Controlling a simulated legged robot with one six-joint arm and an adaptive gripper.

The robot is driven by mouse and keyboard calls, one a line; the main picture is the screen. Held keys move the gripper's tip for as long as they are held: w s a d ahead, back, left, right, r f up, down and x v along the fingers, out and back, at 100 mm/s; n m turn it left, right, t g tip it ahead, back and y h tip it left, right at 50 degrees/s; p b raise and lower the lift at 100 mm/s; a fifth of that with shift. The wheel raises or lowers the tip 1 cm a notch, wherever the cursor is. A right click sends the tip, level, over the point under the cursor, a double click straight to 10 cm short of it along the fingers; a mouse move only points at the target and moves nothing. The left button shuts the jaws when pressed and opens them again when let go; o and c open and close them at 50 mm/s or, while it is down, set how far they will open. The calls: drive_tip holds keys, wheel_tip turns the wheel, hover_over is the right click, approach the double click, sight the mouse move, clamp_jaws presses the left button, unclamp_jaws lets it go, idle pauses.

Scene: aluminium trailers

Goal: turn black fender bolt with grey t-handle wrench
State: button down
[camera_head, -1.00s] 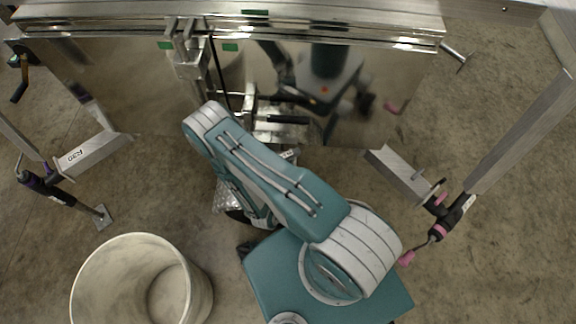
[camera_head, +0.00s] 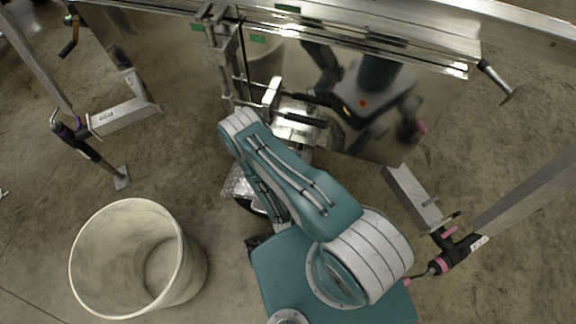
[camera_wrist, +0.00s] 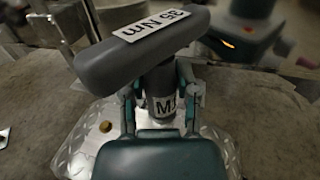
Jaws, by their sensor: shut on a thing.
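The grey T-handle wrench (camera_wrist: 145,48), with "35 Nm" on its crossbar and an "M" label on its neck, fills the upper middle of the wrist view. My gripper (camera_wrist: 162,98) is shut on the wrench's neck, just below the crossbar. Below it lies the silver diamond-plate fender (camera_wrist: 85,150). A small brass-coloured bolt head (camera_wrist: 105,126) shows on the fender to the left of the gripper. I cannot make out a black bolt; the wrench's lower end is hidden behind my gripper. In the head view my arm covers the gripper, and part of the fender (camera_head: 238,183) shows beside it.
The shiny trailer side (camera_head: 375,135) stands close ahead. A large whitish bin (camera_head: 125,255) stands at the lower left. Trailer legs with cranks stand at left (camera_head: 125,117) and right (camera_head: 412,195). Concrete floor is bare between the bin and the left leg.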

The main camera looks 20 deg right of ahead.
drive_tip(key=shift+a+f, duration=0.25)
drive_tip(key=shift+f, duration=0.2)
drive_tip(key=shift+a+f, duration=0.2)
drive_tip(key=shift+f, duration=0.25)
drive_tip(key=shift+d+f, duration=0.25)
drive_tip(key=shift+f, duration=0.6)
drive_tip(key=shift+a+f, duration=0.15)
drive_tip(key=shift+f, duration=1.05)
drive_tip(key=shift+h, duration=0.3)
